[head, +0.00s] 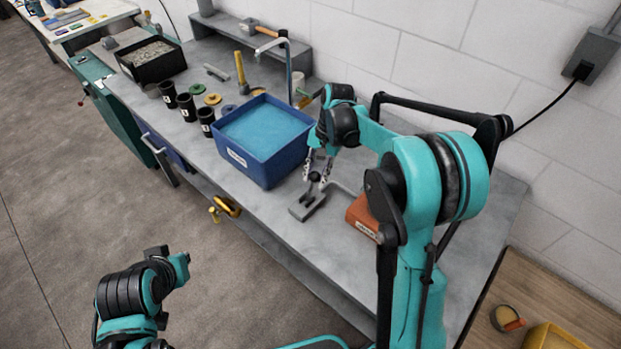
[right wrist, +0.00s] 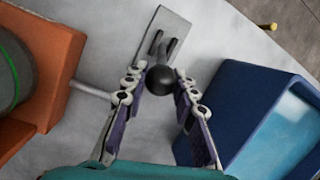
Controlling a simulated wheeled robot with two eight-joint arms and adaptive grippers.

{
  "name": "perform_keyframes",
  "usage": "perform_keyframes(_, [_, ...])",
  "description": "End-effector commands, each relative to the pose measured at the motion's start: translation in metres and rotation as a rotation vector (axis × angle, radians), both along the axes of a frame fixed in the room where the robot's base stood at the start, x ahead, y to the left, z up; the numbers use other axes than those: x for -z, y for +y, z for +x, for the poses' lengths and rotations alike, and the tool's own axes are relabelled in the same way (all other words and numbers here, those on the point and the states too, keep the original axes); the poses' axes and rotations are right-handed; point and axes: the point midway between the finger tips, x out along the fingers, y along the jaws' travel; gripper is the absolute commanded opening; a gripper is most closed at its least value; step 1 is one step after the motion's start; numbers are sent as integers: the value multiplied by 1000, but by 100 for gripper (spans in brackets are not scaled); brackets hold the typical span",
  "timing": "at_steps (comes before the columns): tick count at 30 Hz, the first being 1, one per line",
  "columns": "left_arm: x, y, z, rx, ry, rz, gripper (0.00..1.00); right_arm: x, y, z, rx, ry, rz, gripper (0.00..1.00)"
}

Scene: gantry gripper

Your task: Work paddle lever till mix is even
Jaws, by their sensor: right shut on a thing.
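The paddle lever has a black ball knob (right wrist: 161,79) and a slotted grey base plate (head: 307,204) on the bench. My right gripper (head: 319,172) comes down over it from above. In the right wrist view the right gripper (right wrist: 160,92) has its two fingers closed on either side of the lever's knob. The blue tub (head: 262,166) stands just left of the lever in the head view and holds a light blue mix (head: 266,127). Its surface looks level and mostly uniform; the paddle cannot be made out.
An orange block (head: 363,215) sits right of the lever, partly behind my arm. A grey rod (right wrist: 92,91) runs from its side toward the lever. Black cups (head: 187,107), a black bin (head: 151,61) and a hammer (head: 270,33) are farther left and back. The bench front is clear.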

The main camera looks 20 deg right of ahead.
Motion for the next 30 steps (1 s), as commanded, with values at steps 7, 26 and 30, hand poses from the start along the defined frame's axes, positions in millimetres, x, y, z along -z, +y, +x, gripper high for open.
perform_keyframes(7, [5,0,0,0,0,0,0,8,-10,5,3,66,93,0])
perform_keyframes(26, [6,0,0,0,0,0,0,10,-12,5,0,97,137,0])
perform_keyframes(30, [6,0,0,0,0,0,0,10,-11,5,0,98,138,49])
